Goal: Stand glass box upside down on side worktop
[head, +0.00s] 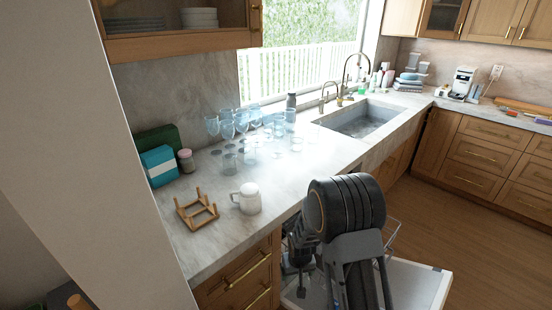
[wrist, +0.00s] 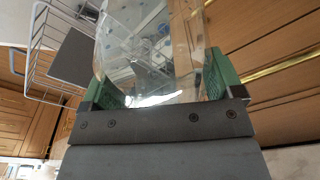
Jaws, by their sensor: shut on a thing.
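In the wrist view my gripper (wrist: 152,98) is shut on a clear glass box (wrist: 150,45), its green finger pads pressed against both sides. The box is transparent and its top runs out of the picture, so I cannot tell which way up it is. In the head view my dark arm covers the lower middle, and the gripper and box are hard to make out there. The side worktop is the pale marble counter (head: 190,245), along the window wall on the left.
A white lidded mug (head: 247,198), a wooden rack (head: 196,209), a teal box (head: 159,166) and several glasses (head: 235,123) stand on the counter. Beyond them is a sink (head: 365,118). A white wire rack (wrist: 58,50) and an open dishwasher door (head: 425,285) are close to my arm.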

